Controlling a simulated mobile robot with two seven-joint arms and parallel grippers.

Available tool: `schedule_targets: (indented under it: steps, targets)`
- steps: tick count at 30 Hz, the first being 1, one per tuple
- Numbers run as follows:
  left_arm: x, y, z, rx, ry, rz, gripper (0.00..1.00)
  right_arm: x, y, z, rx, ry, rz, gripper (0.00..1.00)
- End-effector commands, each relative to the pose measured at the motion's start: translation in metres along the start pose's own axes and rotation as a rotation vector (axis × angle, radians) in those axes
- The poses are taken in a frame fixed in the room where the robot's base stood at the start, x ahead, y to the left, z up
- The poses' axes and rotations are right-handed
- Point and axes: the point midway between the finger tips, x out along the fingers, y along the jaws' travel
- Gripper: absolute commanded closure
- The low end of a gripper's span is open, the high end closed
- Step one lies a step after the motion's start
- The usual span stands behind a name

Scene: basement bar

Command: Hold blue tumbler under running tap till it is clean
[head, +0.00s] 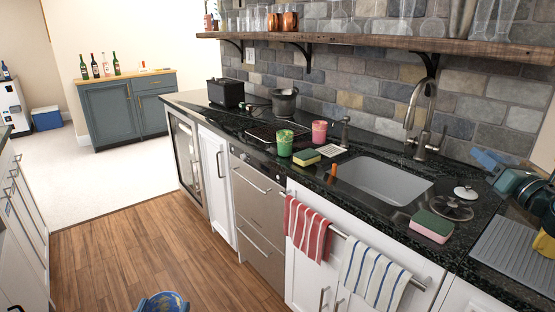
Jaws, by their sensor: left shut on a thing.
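The white sink basin (380,182) is set in the black counter and looks empty.
A green cup (285,142), a pink cup (319,132) and a sponge (306,157) stand left of the sink. Another sponge (432,226) is at its front right. Towels (307,229) hang in front. The wooden floor (180,250) is open.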

Motion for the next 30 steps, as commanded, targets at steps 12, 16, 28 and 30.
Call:
schedule_targets:
  steps: [12,16,28,30]
  targets:
    - [0.000,0.001,0.036,0.000,-0.001,0.000,0.86,0.065,0.130,-0.039,0.455,-0.123,0.131,0.67]
    - [0.000,0.002,0.043,0.000,-0.002,0.000,0.86,0.077,0.163,-0.044,0.559,-0.145,0.158,0.67]
    - [0.000,0.002,0.041,0.000,-0.002,-0.001,0.86,0.076,0.102,-0.061,1.685,-0.270,-0.080,0.67]
    - [0.000,0.002,0.041,0.001,-0.002,-0.001,0.86,0.074,0.093,-0.072,1.919,-0.296,-0.138,0.67]
